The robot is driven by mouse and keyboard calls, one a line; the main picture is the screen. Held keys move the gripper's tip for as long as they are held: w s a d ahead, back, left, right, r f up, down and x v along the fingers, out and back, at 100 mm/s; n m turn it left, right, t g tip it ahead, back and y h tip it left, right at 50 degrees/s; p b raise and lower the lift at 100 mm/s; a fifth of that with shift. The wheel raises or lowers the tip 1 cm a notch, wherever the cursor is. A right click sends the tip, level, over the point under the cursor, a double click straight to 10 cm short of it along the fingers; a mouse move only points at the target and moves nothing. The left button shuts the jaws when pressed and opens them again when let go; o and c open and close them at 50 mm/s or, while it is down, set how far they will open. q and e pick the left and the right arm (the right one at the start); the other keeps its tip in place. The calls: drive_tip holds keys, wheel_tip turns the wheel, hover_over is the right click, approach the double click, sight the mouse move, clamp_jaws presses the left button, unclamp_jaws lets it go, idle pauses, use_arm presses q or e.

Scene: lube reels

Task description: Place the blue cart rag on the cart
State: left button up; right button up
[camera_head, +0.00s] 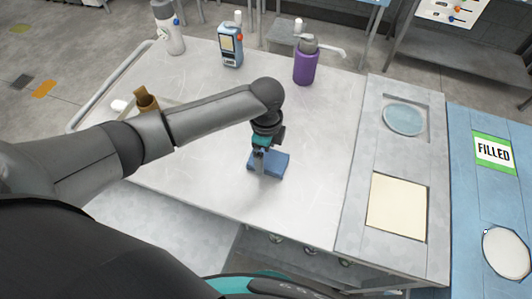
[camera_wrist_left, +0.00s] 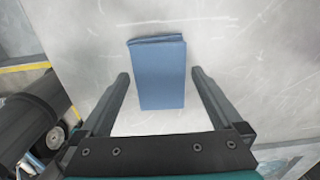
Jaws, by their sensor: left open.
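The folded blue rag (camera_head: 280,164) lies flat on a light, scratched metal top (camera_head: 310,125) that has a grey handle rail on its left; I take this to be a cart top. My left gripper (camera_head: 262,168) points down over the rag and hides part of it. In the left wrist view the rag (camera_wrist_left: 158,85) shows between the two spread fingers of the left gripper (camera_wrist_left: 160,76), with a gap on each side. The gripper is open and holds nothing. Its exact height above the top is hard to tell. My right gripper is not in view.
A purple bottle (camera_head: 306,65), a blue and white device (camera_head: 230,48) and a grey-white bottle (camera_head: 168,28) stand along the back. A brown brush-like object (camera_head: 146,99) is behind my left arm. A grey panel (camera_head: 347,215) with recesses and a blue "FILLED" panel (camera_head: 461,200) adjoin at right.

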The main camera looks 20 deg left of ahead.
sight(266, 158)
use_arm(q)
wheel_tip(266, 158, up, 11)
drive_tip(key=p, duration=0.1)
drive_tip(key=shift+r, duration=0.2)
drive_tip(key=shift+f, duration=0.1)
idle(0.4)
